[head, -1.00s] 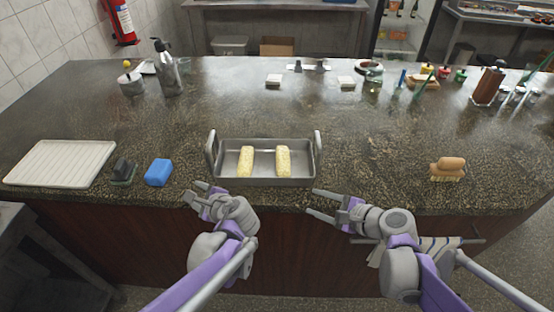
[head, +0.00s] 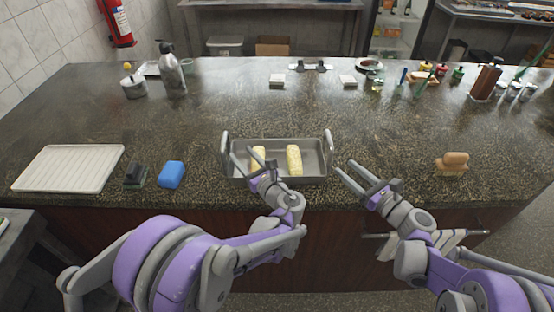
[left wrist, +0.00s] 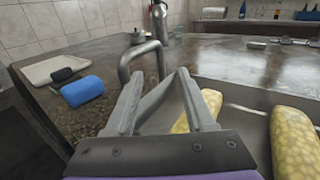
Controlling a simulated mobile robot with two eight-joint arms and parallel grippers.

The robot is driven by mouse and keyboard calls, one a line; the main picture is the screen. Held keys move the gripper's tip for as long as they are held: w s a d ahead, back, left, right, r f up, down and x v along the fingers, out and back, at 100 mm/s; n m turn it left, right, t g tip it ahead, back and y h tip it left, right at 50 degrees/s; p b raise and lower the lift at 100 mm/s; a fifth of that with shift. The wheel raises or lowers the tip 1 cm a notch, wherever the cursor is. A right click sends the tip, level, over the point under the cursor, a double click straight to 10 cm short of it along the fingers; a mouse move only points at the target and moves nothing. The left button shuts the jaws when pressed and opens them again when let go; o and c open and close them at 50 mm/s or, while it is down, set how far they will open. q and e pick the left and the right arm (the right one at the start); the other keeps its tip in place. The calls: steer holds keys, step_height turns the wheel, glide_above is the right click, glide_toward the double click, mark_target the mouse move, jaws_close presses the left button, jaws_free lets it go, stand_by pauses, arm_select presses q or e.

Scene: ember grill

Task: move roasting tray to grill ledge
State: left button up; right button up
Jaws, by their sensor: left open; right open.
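The grey metal roasting tray (head: 312,180) sits near the front edge of the dark stone counter, with an upright handle at each end. Two yellow corn cobs (head: 294,160) lie in it. My left gripper (head: 245,154) is open over the left part of the tray, near its left handle (head: 225,143), and partly hides the left cob. In the left wrist view the open fingers (left wrist: 160,95) are close to the left handle (left wrist: 146,52); I cannot tell if they touch it. My right gripper (head: 358,170) is open and empty, right of the tray's right handle (head: 328,148). I cannot identify a grill ledge.
A blue block (head: 172,174), a dark brush-like item (head: 136,175) and a white ribbed board (head: 68,167) lie to the left. A tan brush (head: 453,163) lies to the right. The counter behind the tray is mostly clear.

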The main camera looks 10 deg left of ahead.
mark_target(226, 136)
arm_select(q)
steer(key=x, duration=1.1)
steer(key=shift+f, duration=0.1)
arm_select(e)
steer(key=x, duration=1.1)
arm_select(q)
steer(key=shift+c, duration=0.2)
arm_select(e)
steer(key=shift+c, duration=0.2)
arm_select(q)
jaws_close()
arm_select(e)
jaws_close()
